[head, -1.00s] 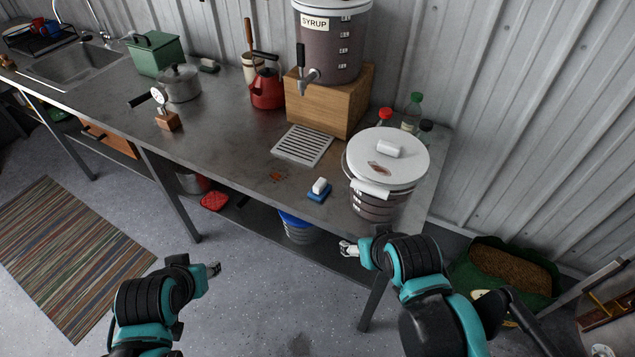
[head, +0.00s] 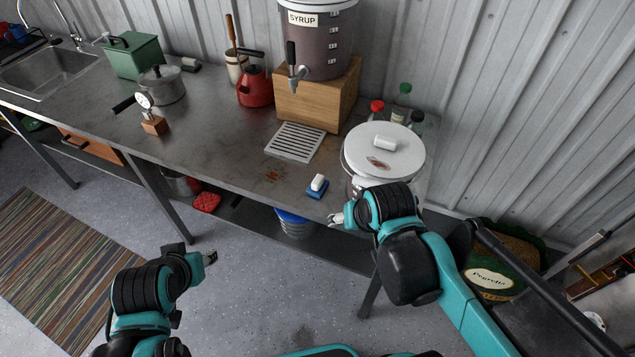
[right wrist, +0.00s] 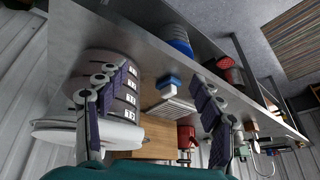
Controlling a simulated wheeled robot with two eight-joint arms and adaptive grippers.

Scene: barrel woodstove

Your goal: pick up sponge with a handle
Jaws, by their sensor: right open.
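The sponge with a handle (head: 317,186), blue with a white grip on top, lies on the metal counter (head: 215,140) near its front edge. It also shows in the right wrist view (right wrist: 168,83), between the spread fingers. My right gripper (head: 337,219) is open and empty, just to the right of and nearer than the sponge, by the counter's front edge; its two dark fingers are wide apart in the right wrist view (right wrist: 160,110). My left gripper (head: 209,258) is in front of the counter, away from the sponge; its fingers are too small to judge.
A white-lidded bucket (head: 385,150) stands right of the sponge, partly hidden by my right arm. A metal grate (head: 294,142) lies behind it, before a wooden box (head: 316,98) bearing the syrup dispenser (head: 320,45). Counter left of the sponge is mostly clear.

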